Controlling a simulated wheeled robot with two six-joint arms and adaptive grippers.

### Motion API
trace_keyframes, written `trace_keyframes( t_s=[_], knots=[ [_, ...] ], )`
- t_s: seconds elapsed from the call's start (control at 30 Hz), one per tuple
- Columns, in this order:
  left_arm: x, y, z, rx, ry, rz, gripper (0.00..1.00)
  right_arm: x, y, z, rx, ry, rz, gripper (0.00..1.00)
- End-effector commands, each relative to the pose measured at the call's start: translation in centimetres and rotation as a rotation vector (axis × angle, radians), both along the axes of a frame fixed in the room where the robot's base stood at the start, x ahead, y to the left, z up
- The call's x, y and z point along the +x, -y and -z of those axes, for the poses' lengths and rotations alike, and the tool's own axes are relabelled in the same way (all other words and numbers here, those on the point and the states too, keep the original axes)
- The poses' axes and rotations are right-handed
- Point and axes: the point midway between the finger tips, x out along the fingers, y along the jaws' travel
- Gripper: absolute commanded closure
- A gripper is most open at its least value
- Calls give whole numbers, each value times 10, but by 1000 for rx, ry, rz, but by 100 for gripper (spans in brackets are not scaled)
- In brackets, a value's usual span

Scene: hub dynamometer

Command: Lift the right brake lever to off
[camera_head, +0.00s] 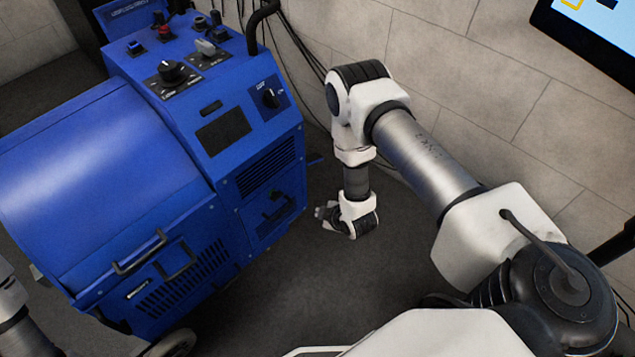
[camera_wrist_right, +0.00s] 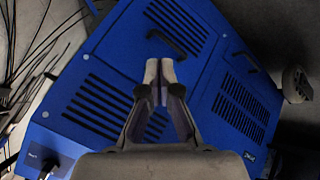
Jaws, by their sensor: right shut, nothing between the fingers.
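The blue dynamometer cabinet (camera_head: 170,150) stands at the left in the head view. A black turn-lever switch (camera_head: 270,97) with small white lettering is on the upper right of its front face. A similar black part by white lettering (camera_wrist_right: 48,163) shows at the lower left of the right wrist view. I cannot tell which part is the right brake lever. My right gripper (camera_head: 322,213) hangs just right of the cabinet, pointing toward it. In the wrist view its fingertips (camera_wrist_right: 160,70) are together and empty, in front of vented blue panels. My left gripper is not visible.
The cabinet top carries a round black knob (camera_head: 172,70), a grey lever (camera_head: 205,46) and push buttons. A black handle (camera_head: 275,207) is low on the front panel. Cables hang along the block wall (camera_head: 480,75). A monitor (camera_head: 590,30) is upper right. Dark floor (camera_head: 290,280) is open.

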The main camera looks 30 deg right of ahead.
Motion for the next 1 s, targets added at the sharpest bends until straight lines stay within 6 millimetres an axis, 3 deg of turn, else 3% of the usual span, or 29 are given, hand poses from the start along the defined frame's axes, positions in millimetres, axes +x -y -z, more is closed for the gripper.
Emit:
trace_keyframes(
  t_s=[0.03,0.1,0.3,0.5,0.8,1.0],
  knots=[
    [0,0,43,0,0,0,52,18,9,43,-56,64,-52,100],
    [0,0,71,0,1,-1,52,42,20,69,-150,156,-134,100],
    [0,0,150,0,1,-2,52,100,56,133,-468,405,-336,100],
    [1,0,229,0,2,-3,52,143,94,186,-851,622,-490,100],
    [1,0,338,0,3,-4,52,175,142,242,-1488,864,-628,100],
    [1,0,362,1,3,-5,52,179,155,246,-1727,926,-649,100]
  ],
)
